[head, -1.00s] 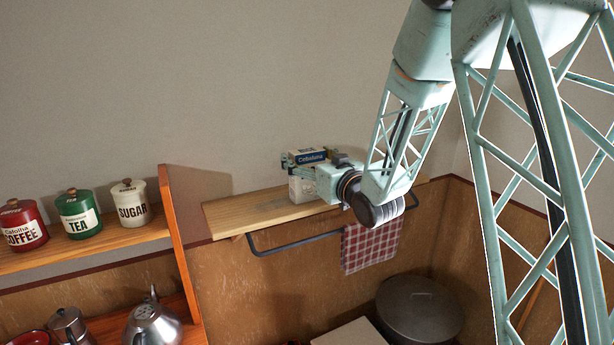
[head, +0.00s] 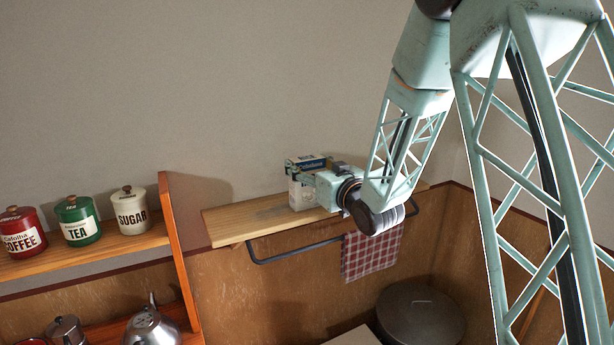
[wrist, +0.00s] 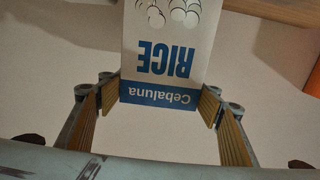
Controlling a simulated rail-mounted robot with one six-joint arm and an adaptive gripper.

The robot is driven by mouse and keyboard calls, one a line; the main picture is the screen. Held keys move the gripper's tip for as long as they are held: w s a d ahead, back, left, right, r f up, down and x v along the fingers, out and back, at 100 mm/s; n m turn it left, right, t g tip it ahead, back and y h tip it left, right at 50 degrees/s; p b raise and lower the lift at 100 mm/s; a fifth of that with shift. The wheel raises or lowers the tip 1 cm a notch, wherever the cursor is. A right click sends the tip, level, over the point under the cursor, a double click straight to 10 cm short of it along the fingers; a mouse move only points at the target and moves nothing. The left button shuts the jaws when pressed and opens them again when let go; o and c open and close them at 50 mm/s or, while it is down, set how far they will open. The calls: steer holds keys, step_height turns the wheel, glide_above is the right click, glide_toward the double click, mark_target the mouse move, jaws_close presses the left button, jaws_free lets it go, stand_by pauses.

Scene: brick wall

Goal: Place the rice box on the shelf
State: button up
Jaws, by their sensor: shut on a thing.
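The rice box (head: 301,196) is white with a blue band and appears upright over the wooden wall shelf (head: 236,222). Its bottom is at the shelf's surface; I cannot tell for sure whether it touches. My gripper (head: 303,172) is shut on the upper part of the box, coming from the right. In the wrist view the box (wrist: 168,50) shows "Cebaluna RICE" upside down, between my two fingers (wrist: 160,95). My gripper and wrist hide part of the box and the shelf behind them.
A lower shelf unit (head: 180,250) at left holds red, green and white canisters (head: 78,220). A black rail (head: 290,252) with a checked cloth (head: 370,256) hangs under the wall shelf. The wall shelf's left part is clear. A dark round lidded pot (head: 420,312) is below.

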mark_target(308, 158)
steer(key=shift+r, duration=0.15)
steer(key=shift+r, duration=1.65)
steer(key=shift+s+d, duration=0.1)
steer(key=shift+s, duration=0.05)
steer(key=a+r+b+v, duration=0.1)
steer(key=b+v, duration=0.1)
steer(key=v, duration=1.3)
steer(key=shift+s+d+r, duration=0.2)
steer(key=shift+s+r, duration=0.05)
steer(key=shift+s, duration=0.25)
